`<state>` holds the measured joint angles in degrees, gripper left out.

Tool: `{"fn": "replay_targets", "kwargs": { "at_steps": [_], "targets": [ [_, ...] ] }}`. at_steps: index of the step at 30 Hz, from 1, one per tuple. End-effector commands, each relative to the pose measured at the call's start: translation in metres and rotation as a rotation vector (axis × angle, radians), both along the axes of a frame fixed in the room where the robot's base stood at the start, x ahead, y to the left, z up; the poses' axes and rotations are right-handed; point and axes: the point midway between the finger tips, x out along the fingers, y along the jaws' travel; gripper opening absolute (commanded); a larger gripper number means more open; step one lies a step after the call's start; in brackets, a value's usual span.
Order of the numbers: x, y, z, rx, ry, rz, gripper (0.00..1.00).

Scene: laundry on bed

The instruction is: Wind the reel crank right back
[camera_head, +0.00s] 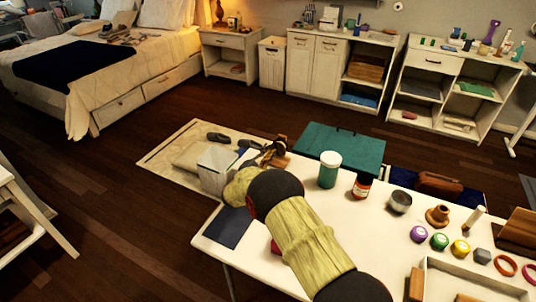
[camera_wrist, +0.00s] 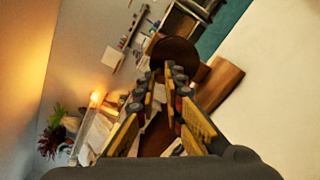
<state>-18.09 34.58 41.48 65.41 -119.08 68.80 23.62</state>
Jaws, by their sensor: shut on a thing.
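The reel shows in the wrist view as a dark brown round disc (camera_wrist: 176,50) with a lighter wooden base (camera_wrist: 220,84) beside it. In the head view the brown reel (camera_head: 280,160) is small and partly hidden, at the far left corner of the white table. My gripper (camera_wrist: 167,74) reaches the near side of the disc, its two yellow and black fingers on either side of the crank. It is shut on the crank, whose handle is mostly hidden between the fingertips. The gripper also shows in the head view (camera_head: 268,151), beyond my arm.
A teal panel (camera_head: 340,147) lies behind.

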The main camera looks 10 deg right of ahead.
Motion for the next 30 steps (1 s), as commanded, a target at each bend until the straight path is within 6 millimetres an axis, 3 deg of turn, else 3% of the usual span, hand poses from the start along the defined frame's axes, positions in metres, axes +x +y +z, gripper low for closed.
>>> {"fn": "replay_targets", "kwargs": {
  "at_steps": [30],
  "targets": [
    [-0.012,-0.015,0.009,0.781,-0.562,-0.002,0.00]
  ]
}}
